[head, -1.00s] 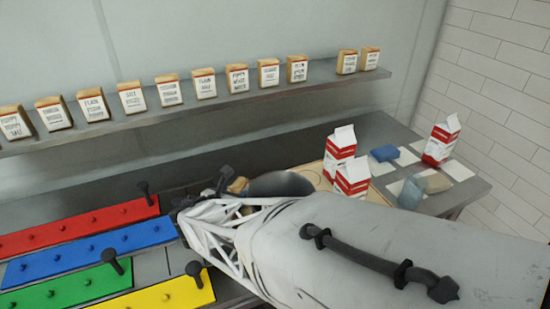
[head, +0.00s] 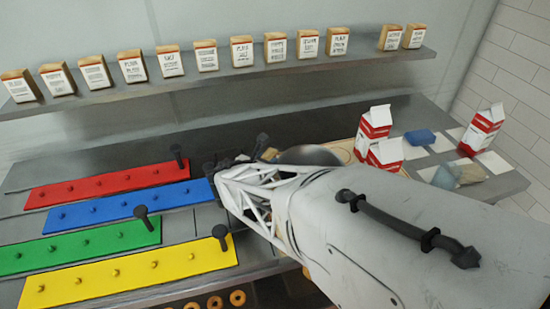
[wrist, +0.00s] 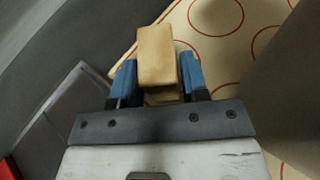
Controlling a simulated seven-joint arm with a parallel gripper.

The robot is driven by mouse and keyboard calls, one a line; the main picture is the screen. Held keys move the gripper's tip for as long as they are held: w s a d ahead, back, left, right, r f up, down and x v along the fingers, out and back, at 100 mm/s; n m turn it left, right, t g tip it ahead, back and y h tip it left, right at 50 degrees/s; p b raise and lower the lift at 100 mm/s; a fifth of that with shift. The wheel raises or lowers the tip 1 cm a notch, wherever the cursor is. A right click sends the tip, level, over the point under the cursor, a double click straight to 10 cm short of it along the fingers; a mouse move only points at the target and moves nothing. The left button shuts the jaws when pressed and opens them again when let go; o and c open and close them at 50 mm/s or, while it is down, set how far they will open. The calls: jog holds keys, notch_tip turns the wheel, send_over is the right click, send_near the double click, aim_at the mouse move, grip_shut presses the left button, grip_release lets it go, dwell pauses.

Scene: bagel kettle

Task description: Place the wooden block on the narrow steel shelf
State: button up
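A tan wooden block (wrist: 157,52) stands between the two blue fingers of my gripper (wrist: 158,82) in the wrist view. The fingers touch its sides, so my gripper looks shut on it. In the head view my gripper (head: 244,166) is low over the counter, partly hidden by my arm, and a small tan piece of the block (head: 268,154) shows beside it. The narrow steel shelf (head: 150,87) runs along the back wall, above and behind my gripper. It carries a row of tan blocks with white labels (head: 242,51), with a wider gap (head: 364,48) toward the right.
Red-and-white cartons (head: 374,130), a blue block (head: 420,137) and a grey-blue block (head: 446,176) stand on the right. Bagels (head: 215,301) show at the bottom.

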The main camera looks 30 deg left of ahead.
jog(key=c, duration=0.6)
jog(key=shift+r, duration=0.1)
jog(key=shift+r, duration=4.9)
jog(key=shift+w, duration=0.1)
jog(key=shift+w+a+r+n+g+y, duration=0.65)
jog(key=shift+w+n+y, duration=0.75)
jog(key=shift+w, duration=1.45)
jog(key=shift+w+a+r+n+g+y, duration=0.4)
jog(key=shift+w+a+r+n+y, duration=0.75)
jog(key=shift+w, duration=1.65)
jog(key=shift+w+a+r+n+g+y, duration=0.3)
jog(key=shift+w+a+n+g+y, duration=0.25)
jog(key=shift+w+n+y, duration=1.7)
jog(key=shift+w+m+h, duration=0.4)
jog(key=shift+w+m, duration=0.2)
jog(key=shift+m, duration=0.2)
